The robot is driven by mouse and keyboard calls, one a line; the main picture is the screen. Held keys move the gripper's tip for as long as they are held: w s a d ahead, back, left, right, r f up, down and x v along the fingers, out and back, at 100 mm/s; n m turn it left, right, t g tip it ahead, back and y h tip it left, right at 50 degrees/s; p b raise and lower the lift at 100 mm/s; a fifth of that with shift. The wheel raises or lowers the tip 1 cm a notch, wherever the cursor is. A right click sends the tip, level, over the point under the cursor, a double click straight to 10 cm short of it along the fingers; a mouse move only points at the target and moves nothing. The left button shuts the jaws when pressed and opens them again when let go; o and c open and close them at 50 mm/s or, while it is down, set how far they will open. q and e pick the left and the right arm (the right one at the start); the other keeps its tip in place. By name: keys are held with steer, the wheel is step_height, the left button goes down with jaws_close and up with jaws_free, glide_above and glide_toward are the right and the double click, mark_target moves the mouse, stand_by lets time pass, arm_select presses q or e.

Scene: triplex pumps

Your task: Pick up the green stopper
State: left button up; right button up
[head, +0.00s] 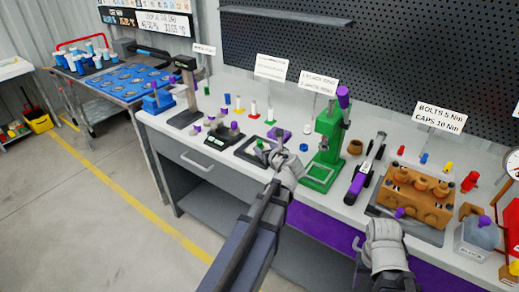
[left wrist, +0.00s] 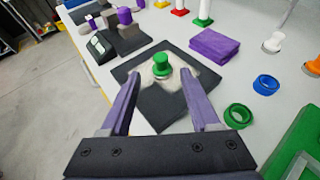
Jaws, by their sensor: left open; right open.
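The green stopper (left wrist: 161,65) stands upright on a pale, rough patch of a dark square pad in the left wrist view. In the head view the stopper (head: 260,145) shows just left of my left gripper (head: 271,150). In the left wrist view my left gripper (left wrist: 161,88) is open, with one purple finger on each side of the stopper's line. The stopper appears between and slightly beyond the fingertips; I cannot tell whether they touch it. My right gripper (head: 380,230) is open near the bench's front edge, before the orange pump block (head: 415,195).
A purple block (left wrist: 215,45), green ring (left wrist: 238,115) and blue ring (left wrist: 265,85) lie right of the pad. A scale (head: 222,138) stands left of it. A green press (head: 325,150) stands to the right. Coloured bottles stand behind.

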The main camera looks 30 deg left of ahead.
mark_target(260, 144)
arm_select(q)
steer(key=b+x, duration=0.2)
steer(key=x, duration=0.5)
steer(key=shift+w, duration=0.1)
steer(key=shift+c, duration=0.4)
jaws_close()
